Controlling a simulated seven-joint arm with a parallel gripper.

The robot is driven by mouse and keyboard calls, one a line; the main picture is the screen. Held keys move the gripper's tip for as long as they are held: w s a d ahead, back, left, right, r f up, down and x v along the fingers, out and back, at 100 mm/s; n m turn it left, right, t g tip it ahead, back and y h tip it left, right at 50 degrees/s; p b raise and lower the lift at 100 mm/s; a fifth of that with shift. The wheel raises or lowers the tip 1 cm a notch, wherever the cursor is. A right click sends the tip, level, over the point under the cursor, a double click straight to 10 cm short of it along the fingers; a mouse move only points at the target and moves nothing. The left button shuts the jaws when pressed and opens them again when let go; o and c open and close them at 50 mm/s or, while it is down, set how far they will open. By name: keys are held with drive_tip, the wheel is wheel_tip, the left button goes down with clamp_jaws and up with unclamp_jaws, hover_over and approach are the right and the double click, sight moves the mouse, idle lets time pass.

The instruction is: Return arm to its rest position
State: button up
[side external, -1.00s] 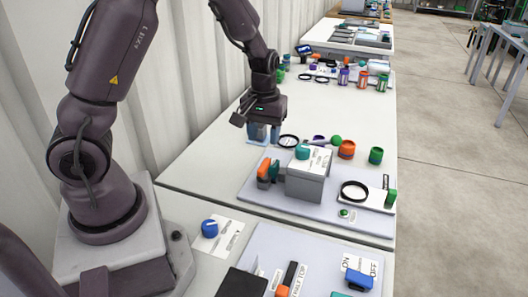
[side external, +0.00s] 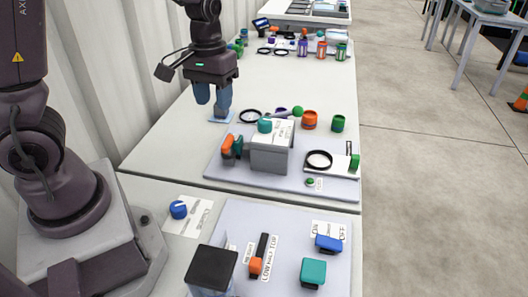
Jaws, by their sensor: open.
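My gripper (side external: 212,108) hangs over the far work table, fingers pointing down. Its two blue fingers stand apart with nothing visible between them. A light blue pad (side external: 220,118) lies on the table just below the fingers. I cannot tell whether the fingertips touch it.
A grey box (side external: 271,157) stands on a panel with an orange handle (side external: 231,147) and a black ring (side external: 319,160). Nearer are a black-topped block (side external: 212,266) and a blue knob (side external: 178,210). Bare table lies left of the fingers.

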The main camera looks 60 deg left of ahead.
drive_tip(key=s+d+r+m+t, duration=0.5)
drive_tip(key=s+r, duration=0.5)
drive_tip(key=r, duration=0.3)
drive_tip(key=d+m, duration=0.1)
drive_tip(key=d, duration=0.1)
drive_tip(key=shift+s+d+t+y, duration=0.3)
drive_tip(key=shift+d+t+y, duration=0.1)
